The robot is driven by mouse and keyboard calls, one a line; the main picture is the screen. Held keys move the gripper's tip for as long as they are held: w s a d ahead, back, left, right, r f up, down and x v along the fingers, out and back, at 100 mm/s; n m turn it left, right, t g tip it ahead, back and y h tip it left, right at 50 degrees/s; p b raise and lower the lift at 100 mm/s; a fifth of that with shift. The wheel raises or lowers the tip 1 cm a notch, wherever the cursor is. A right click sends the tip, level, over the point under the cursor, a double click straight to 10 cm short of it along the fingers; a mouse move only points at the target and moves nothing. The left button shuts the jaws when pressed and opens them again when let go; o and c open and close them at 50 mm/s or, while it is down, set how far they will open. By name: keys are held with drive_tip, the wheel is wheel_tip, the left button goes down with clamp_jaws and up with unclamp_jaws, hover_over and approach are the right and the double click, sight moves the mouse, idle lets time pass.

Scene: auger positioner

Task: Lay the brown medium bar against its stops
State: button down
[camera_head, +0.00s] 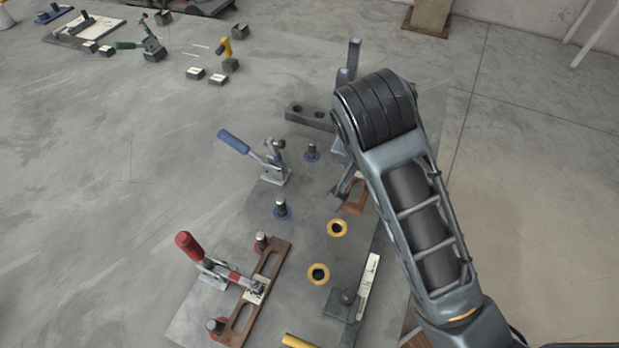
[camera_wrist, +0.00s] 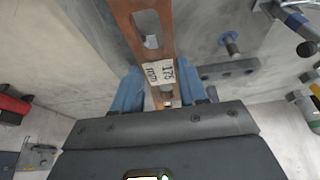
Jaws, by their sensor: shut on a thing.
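My gripper (camera_wrist: 158,88) is shut on a brown slotted bar (camera_wrist: 154,28) with a white label that reads about 175 mm. The bar runs up from between the blue-grey fingers. In the head view my arm hides most of it; a brown piece (camera_head: 355,198) shows beside a finger. Two blue-based pins (camera_head: 281,208) (camera_head: 311,151) stand on the grey plate to its left, apart from it. A blue-handled toggle clamp (camera_head: 265,158) stands left of them with its handle raised. Whether the held bar touches the plate cannot be told.
Another brown bar (camera_head: 240,319) lies by two red-based pins under a red-handled clamp (camera_head: 205,258). Yellow rings (camera_head: 337,228) (camera_head: 318,273) and a dark block with a pale label strip (camera_head: 345,302) are nearby. A dark block with holes (camera_head: 309,117) lies at the plate's far end.

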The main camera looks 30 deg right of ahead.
drive_tip(key=b, duration=0.1)
hover_over(316, 187)
drive_tip(key=a, duration=0.1)
drive_tip(key=f, duration=0.5)
drive_tip(key=shift+s+f, duration=0.2)
drive_tip(key=shift+s, duration=0.2)
drive_tip(key=shift+f, duration=2.05)
drive_tip(key=c, duration=0.6)
unclamp_jaws()
drive_tip(key=shift+f, duration=0.15)
drive_tip(key=p+v, duration=0.4)
drive_tip(key=v, duration=0.8)
drive_tip(key=shift+r+p, duration=0.2)
drive_tip(key=shift+p, duration=0.15)
